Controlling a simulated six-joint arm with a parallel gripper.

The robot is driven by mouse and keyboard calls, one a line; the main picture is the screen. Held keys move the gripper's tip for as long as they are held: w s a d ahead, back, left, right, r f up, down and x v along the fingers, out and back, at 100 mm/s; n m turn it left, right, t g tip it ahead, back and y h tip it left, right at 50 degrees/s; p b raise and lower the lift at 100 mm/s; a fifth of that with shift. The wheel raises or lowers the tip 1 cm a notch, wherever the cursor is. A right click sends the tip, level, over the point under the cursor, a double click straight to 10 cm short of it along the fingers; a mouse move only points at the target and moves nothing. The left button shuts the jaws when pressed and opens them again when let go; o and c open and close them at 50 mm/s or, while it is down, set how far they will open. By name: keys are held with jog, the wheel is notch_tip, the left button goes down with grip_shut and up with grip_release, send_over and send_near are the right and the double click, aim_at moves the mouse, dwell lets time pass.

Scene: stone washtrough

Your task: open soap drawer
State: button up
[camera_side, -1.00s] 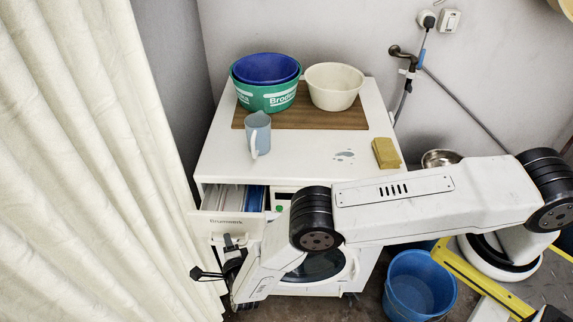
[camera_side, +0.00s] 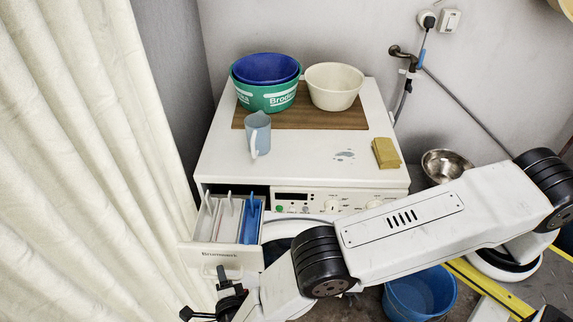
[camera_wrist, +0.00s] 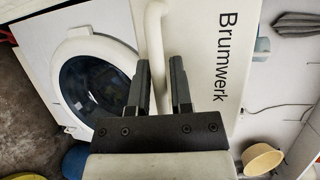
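The soap drawer (camera_side: 222,254), white with "Brumwerk" on its front, is pulled out at the washing machine's upper left. Its compartments show, with a blue divider part (camera_side: 250,220) at the right. The white drawer handle (camera_wrist: 155,35) runs between my gripper's dark fingers (camera_wrist: 161,75) in the wrist view. My gripper (camera_side: 223,278) is shut on the handle, in front of and below the drawer front in the side view. The fingertips are small and partly hidden there.
The white washing machine (camera_side: 300,160) carries basins (camera_side: 265,90), a mug (camera_side: 258,135) and a sponge (camera_side: 385,153). The round door (camera_wrist: 95,80) is below the drawer. A cream curtain (camera_side: 90,160) hangs close on the left. A blue bucket (camera_side: 420,292) stands at the right.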

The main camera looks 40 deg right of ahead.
jog(key=shift+o, duration=1.2)
jog(key=shift+s, duration=0.1)
jog(key=s+a+r, duration=0.1)
jog(key=s+r, duration=0.3)
jog(key=r, duration=0.4)
jog(key=shift+s+a, duration=0.15)
jog(key=shift+a, duration=0.25)
